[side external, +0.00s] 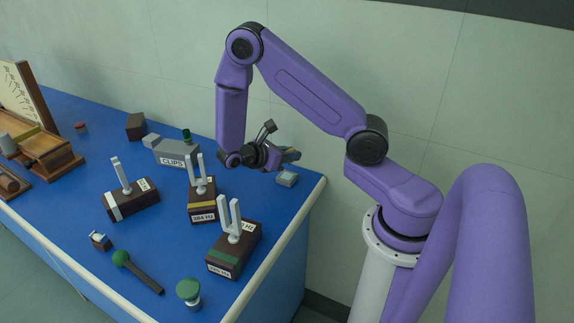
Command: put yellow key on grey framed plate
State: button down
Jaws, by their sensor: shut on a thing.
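My gripper (290,155) is over the far right part of the blue bench, pointing right and a little above the surface. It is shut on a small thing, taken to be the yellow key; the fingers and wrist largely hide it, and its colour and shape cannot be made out. No yellow key shows elsewhere on the bench. A small grey block with a paler top (287,178) sits just below the gripper near the bench's right edge. It may be the grey framed plate; the gripper is apart from it.
Tuning forks on dark boxes (202,201) (234,248) (131,197) stand left and in front of the gripper. A grey CLIPS box (174,153) is behind. A green-headed mallet (138,272) and a green-topped piece (189,291) lie nearer. A wooden apparatus (45,150) stands left.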

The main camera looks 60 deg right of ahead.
aim_at(287, 176)
jog(key=shift+w+d+f, duration=0.15)
jog(key=shift+w+f, duration=0.15)
jog(key=shift+f, duration=0.1)
jog(key=shift+w+f, duration=0.2)
jog(key=shift+f, duration=1.55)
jog(key=shift+f, duration=0.1)
jog(key=c, duration=1.1)
grip_release()
